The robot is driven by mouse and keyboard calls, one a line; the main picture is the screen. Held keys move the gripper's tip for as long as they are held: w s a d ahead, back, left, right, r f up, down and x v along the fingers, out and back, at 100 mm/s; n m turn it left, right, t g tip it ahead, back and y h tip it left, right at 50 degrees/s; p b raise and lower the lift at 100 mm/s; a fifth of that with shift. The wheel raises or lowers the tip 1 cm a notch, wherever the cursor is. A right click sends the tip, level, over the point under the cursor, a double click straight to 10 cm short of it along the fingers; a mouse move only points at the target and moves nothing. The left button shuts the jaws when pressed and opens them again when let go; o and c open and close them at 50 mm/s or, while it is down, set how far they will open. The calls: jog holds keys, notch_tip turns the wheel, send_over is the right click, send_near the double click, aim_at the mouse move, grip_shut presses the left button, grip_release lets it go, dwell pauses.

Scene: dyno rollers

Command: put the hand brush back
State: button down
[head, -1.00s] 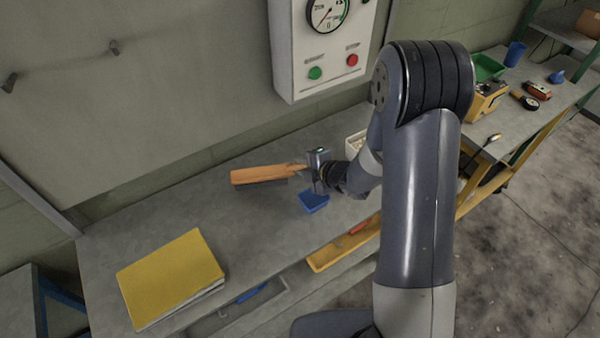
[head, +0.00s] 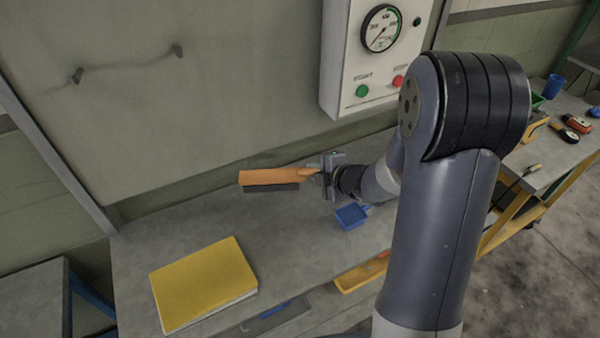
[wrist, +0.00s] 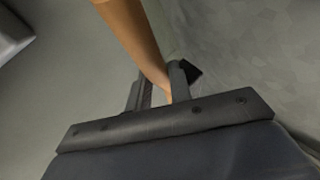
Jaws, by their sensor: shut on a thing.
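The hand brush (head: 268,177) has an orange wooden body with dark bristles on its underside. My gripper (head: 322,174) is shut on its handle end and holds it roughly level above the bench, with the brush head pointing left. In the wrist view the orange brush (wrist: 130,35) runs up from between the fingers (wrist: 162,92). The bristles are mostly hidden there.
The grey bench (head: 195,222) carries a yellow binder (head: 203,284) at the front left and a blue dustpan-like scoop (head: 351,215) below my gripper. A control box (head: 372,60) with a gauge hangs on the wall behind my arm. The bench's back left is clear.

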jog(key=shift+a+f, duration=0.1)
jog(key=shift+f, duration=0.05)
notch_tip(320, 180, down, 6)
jog(key=b, duration=0.5)
jog(key=shift+f, duration=0.25)
jog(key=shift+f+b, duration=0.65)
jog(key=shift+b, duration=0.25)
jog(key=c, duration=1.2)
grip_release()
jog(key=p+v, duration=0.1)
jog(key=v, duration=1)
